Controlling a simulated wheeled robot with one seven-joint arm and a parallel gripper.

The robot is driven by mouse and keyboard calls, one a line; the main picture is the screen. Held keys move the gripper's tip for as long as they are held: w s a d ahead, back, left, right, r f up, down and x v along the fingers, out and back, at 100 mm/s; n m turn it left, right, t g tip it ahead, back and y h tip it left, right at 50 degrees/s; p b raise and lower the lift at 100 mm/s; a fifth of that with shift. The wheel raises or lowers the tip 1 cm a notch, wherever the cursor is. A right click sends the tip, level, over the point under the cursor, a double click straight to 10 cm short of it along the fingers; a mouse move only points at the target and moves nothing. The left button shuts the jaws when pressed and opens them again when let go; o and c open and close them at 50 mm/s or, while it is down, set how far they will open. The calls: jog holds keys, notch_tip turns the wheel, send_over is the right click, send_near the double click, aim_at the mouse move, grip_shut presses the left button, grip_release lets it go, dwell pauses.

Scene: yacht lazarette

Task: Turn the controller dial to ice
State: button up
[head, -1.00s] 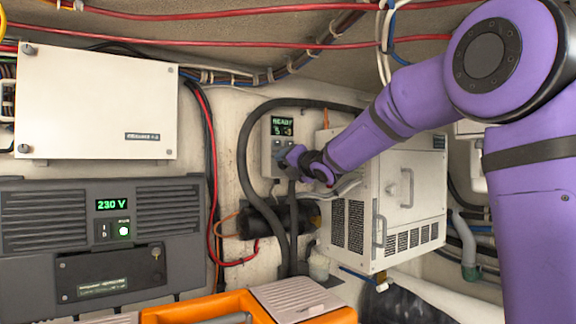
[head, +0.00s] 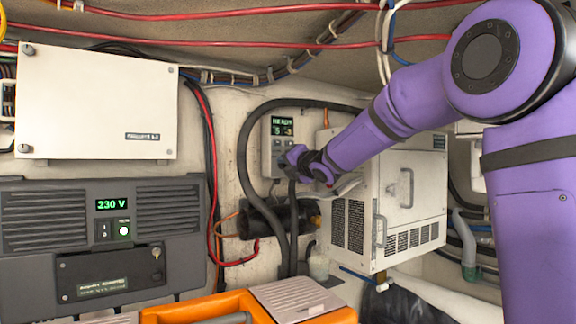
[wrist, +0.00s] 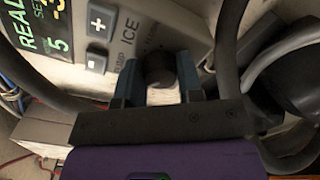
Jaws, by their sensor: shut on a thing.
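The controller (head: 277,126) is a grey wall panel with a green display reading READY. In the wrist view its face (wrist: 150,27) shows plus and minus buttons and the word ICE printed above the dial, with other lettering partly hidden. The dark round dial (wrist: 159,68) sits between the two blue fingers of my gripper (wrist: 160,82), which is shut on it. In the head view my gripper (head: 292,157) is at the panel's lower part and hides the dial. I cannot tell which mark the dial points to.
A white metal cabinet (head: 408,185) with handles and vents stands just right of my gripper. Dark hoses (head: 243,165) loop close around the panel. A grey unit reading 230 V (head: 95,245) and an orange case (head: 190,311) are at the lower left and front.

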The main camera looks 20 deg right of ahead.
jog(key=shift+f+m, duration=0.15)
jog(key=shift+m, duration=4)
jog(key=shift+f+m, duration=0.15)
jog(key=shift+m, duration=4)
jog(key=o, duration=0.9)
